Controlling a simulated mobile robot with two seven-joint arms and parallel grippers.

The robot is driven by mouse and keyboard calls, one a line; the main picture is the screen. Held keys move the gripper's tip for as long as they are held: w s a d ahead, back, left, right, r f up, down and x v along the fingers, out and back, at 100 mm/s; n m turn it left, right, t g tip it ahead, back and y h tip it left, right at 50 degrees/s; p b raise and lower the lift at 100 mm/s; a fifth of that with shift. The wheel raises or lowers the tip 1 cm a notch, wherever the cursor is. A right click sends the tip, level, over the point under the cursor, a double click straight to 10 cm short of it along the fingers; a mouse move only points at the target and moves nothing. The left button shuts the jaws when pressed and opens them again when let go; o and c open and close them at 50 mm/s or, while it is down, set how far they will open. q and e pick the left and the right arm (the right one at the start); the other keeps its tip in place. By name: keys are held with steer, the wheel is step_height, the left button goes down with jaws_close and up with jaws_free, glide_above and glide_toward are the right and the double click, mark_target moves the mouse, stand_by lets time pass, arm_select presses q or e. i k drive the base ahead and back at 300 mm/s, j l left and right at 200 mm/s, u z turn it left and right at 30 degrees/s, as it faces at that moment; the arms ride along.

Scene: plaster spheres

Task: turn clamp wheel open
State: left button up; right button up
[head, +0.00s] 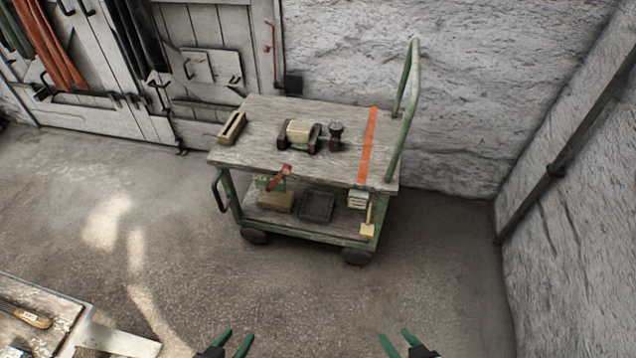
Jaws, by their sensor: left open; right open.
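A clamp (312,146) with dark jaws stands on the wooden top of a green trolley (248,125). A pale, rounded block (299,131) sits between its jaws. A dark clamp wheel (336,129) is at the clamp's right end. My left gripper (233,339) and my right gripper (399,339) show at the bottom edge with green fingers spread. Both are open, empty and well apart from the trolley.
A red-handled thing (280,174) juts at the front edge. A workbench (40,335) is at lower left. Floor before the trolley is clear.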

mark_target(336, 129)
steer(key=i+j+z, duration=0.1)
steer(key=i+j, duration=0.65)
steer(key=i+j+z, duration=0.1)
steer(key=i+j, duration=0.65)
steer(key=j, duration=0.2)
